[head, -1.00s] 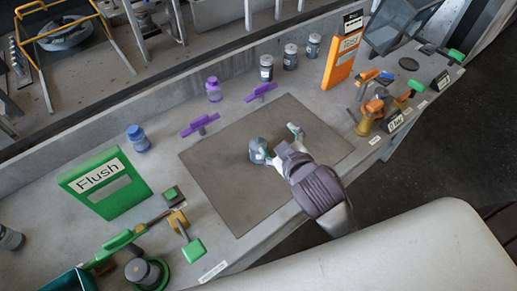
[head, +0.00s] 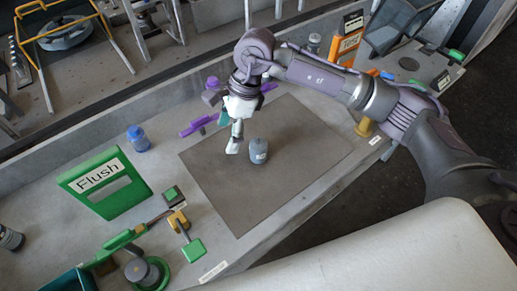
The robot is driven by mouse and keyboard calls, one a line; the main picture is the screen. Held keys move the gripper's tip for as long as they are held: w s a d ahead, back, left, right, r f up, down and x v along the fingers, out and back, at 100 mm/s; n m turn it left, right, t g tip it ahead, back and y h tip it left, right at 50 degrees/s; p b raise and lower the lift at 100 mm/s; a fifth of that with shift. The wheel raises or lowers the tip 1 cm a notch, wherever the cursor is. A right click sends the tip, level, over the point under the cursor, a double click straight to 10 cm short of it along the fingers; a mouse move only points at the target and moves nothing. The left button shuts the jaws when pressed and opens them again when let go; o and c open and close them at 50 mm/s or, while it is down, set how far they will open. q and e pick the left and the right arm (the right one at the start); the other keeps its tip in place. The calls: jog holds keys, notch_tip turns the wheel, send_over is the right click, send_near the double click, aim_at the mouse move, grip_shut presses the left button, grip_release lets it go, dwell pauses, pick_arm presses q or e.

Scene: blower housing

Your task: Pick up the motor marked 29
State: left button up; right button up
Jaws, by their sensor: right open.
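A dark grey motor (head: 258,151) with a small white label stands upright on the dark mat (head: 235,200). Its label is too small to read here. My right gripper (head: 228,136) hangs down just left of the motor, with its arm coming in from the right and arching over the bench. Its fingers are open and appear empty, and the motor seems to stand apart from them. My left gripper is not in view.
A green "Flush" stand (head: 105,182), a blue bottle (head: 138,138) and green tools (head: 190,245) stand left of the mat. A purple clamp (head: 200,122) lies behind the gripper. My right arm hides much of the bench's back right. The mat's front is clear.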

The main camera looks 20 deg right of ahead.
aim_at(258, 143)
jog(key=w+d+r+h, duration=0.1)
jog(key=w+d+h, duration=0.25)
jog(key=d, duration=0.55)
jog(key=shift+t+h, duration=0.3)
jog(key=shift+h, duration=0.05)
jog(key=f, duration=0.2)
jog(key=f+p, duration=0.1)
jog(key=f, duration=0.4)
jog(key=shift+s+a+f+p, duration=0.25)
jog(key=shift+s+f+p, duration=0.05)
jog(key=shift+f+p, duration=0.1)
jog(key=f+p, duration=0.1)
jog(key=f, duration=0.1)
jog(key=f+p, duration=0.1)
jog(key=f, duration=0.1)
jog(key=shift+s+a+f, duration=0.1)
jog(key=shift+a+f, duration=0.1)
jog(key=shift+f, duration=0.65)
jog(key=shift+r, duration=0.1)
jog(key=c, duration=1.6)
jog(key=shift+o, duration=0.2)
